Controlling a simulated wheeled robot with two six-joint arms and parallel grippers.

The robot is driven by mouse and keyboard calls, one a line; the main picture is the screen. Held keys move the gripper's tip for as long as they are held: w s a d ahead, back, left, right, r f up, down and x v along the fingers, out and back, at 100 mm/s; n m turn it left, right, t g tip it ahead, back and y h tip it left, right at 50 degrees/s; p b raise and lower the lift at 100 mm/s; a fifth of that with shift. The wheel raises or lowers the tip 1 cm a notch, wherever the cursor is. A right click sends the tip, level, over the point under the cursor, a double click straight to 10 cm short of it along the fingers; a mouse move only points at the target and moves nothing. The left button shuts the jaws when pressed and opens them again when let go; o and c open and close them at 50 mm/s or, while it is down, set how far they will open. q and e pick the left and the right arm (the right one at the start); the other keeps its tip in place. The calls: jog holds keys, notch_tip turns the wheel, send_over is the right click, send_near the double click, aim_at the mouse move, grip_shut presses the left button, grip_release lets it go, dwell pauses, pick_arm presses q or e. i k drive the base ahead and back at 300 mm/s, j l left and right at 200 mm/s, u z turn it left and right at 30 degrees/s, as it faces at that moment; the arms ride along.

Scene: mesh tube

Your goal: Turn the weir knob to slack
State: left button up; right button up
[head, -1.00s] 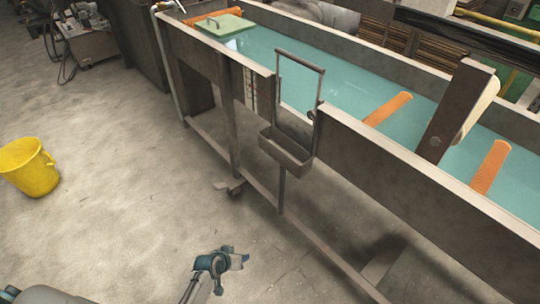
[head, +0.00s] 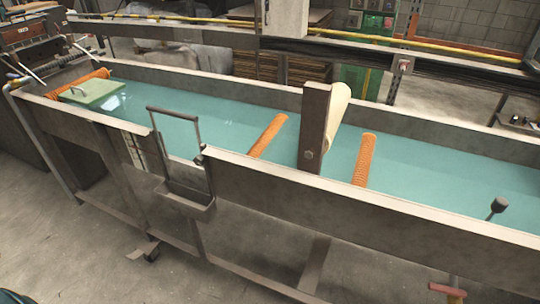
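A long water-filled trough (head: 300,195) runs across the view. A notch in its near wall holds an upright metal frame (head: 173,108) with a small open box (head: 184,200) below it. A small dark knob-like part (head: 204,147) sits at the frame's right side, too small to tell its setting. A dark round knob on a short stem (head: 498,205) stands at the trough's near right edge; I cannot tell which of these is the weir knob. Neither gripper shows; only a dark piece, probably of my arm, shows at the bottom left corner.
Orange mesh tubes (head: 364,160) lie in the water beside an upright post (head: 314,125). A green lid (head: 92,93) is at the trough's left end. A red-handled part (head: 447,290) shows below the right side. Bare floor lies in front.

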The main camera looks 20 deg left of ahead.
aim_at(198, 160)
jog(key=j+z, duration=0.85)
jog(key=k+j+z, duration=0.2)
jog(key=j+z, duration=0.2)
jog(key=k+j+z, duration=0.15)
jog(key=j+z, duration=0.25)
jog(key=k+j+z, duration=0.2)
jog(key=z, duration=0.2)
